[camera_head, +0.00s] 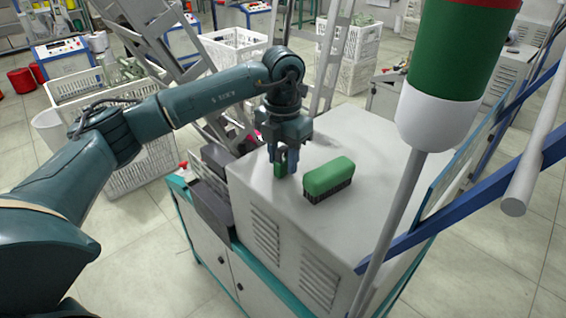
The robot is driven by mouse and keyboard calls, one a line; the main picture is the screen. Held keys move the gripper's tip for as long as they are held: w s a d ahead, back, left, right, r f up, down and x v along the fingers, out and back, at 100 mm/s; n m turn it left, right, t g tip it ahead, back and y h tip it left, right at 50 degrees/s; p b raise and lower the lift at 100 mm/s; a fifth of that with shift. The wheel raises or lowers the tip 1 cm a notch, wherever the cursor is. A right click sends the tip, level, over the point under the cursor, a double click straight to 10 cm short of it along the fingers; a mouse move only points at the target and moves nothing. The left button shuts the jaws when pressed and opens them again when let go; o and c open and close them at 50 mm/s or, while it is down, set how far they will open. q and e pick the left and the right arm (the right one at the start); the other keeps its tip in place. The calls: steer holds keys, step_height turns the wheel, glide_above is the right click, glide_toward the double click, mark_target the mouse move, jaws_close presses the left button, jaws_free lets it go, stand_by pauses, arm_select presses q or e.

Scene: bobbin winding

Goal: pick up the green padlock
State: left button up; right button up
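My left gripper (287,168) points down over the grey cabinet top, left of the green brush. A small green thing (279,170), most likely the padlock, shows at its fingertips, low by the cabinet top. The fingers hide much of it, and I cannot tell whether they are closed on it or only around it. My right gripper is not in view.
A green brush with dark bristles (328,176) lies just right of the gripper. The grey cabinet top (365,150) is otherwise mostly clear. A green, white and red signal lamp (450,70) on a pole and a blue bar (460,210) stand at right. White crates (350,45) stand behind.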

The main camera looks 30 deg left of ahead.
arm_select(q)
jaws_close()
